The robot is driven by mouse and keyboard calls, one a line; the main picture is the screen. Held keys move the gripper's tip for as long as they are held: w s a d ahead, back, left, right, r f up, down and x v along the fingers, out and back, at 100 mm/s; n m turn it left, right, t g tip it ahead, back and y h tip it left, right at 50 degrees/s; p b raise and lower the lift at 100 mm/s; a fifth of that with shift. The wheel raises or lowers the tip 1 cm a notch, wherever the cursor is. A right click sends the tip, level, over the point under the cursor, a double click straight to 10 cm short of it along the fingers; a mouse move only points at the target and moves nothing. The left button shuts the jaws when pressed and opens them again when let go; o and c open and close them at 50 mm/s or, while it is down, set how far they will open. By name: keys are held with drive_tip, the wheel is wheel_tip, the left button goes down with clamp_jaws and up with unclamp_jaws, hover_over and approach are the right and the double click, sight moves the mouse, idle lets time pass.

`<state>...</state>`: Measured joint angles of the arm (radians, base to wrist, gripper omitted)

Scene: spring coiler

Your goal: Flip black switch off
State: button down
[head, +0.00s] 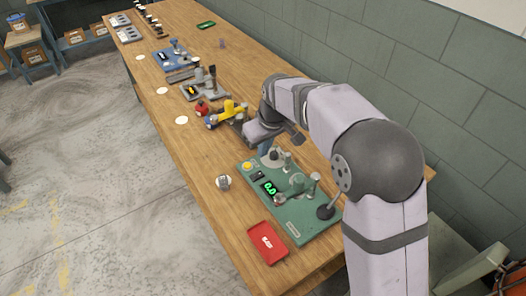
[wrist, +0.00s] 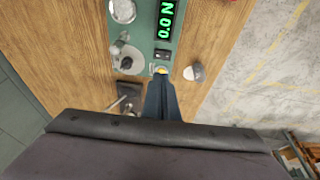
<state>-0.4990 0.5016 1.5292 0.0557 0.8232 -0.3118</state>
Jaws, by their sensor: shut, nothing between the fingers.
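The spring coiler is a green machine (head: 296,222) on the wooden table, with a lit green display (head: 269,188) reading 0.0. The black switch (head: 257,176) sits on its plate between the display and a round yellow button (head: 247,166). In the wrist view the black switch (wrist: 162,55) lies just beyond my fingertips, with the display (wrist: 166,18) past it. My gripper (wrist: 160,76) is shut and empty, its dark fingers pointing toward the yellow button's edge and covering part of it. Contact cannot be told. The switch's rocker position is too small to read.
A red tray (head: 265,243) lies in front of the machine, and a small round metal piece (head: 223,182) lies to its left. A yellow device (head: 228,112) and a blue machine (head: 172,58) stand farther along the table. A block wall (head: 400,75) runs behind.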

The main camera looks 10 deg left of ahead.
drive_tip(key=shift+w+a+f+b, duration=0.1)
drive_tip(key=shift+w+a+b, duration=0.1)
drive_tip(key=shift+b, duration=0.6)
drive_tip(key=shift+w+b, duration=0.1)
drive_tip(key=shift+b, duration=0.2)
drive_tip(key=shift+r, duration=0.3)
drive_tip(key=p, duration=0.5)
hover_over(259, 173)
drive_tip(key=f, duration=0.8)
drive_tip(key=s+f, duration=0.1)
drive_tip(key=f, duration=0.3)
drive_tip(key=shift+d, duration=0.25)
drive_tip(key=shift+x, duration=0.8)
drive_tip(key=shift+d, duration=0.2)
drive_tip(key=shift+f, duration=0.1)
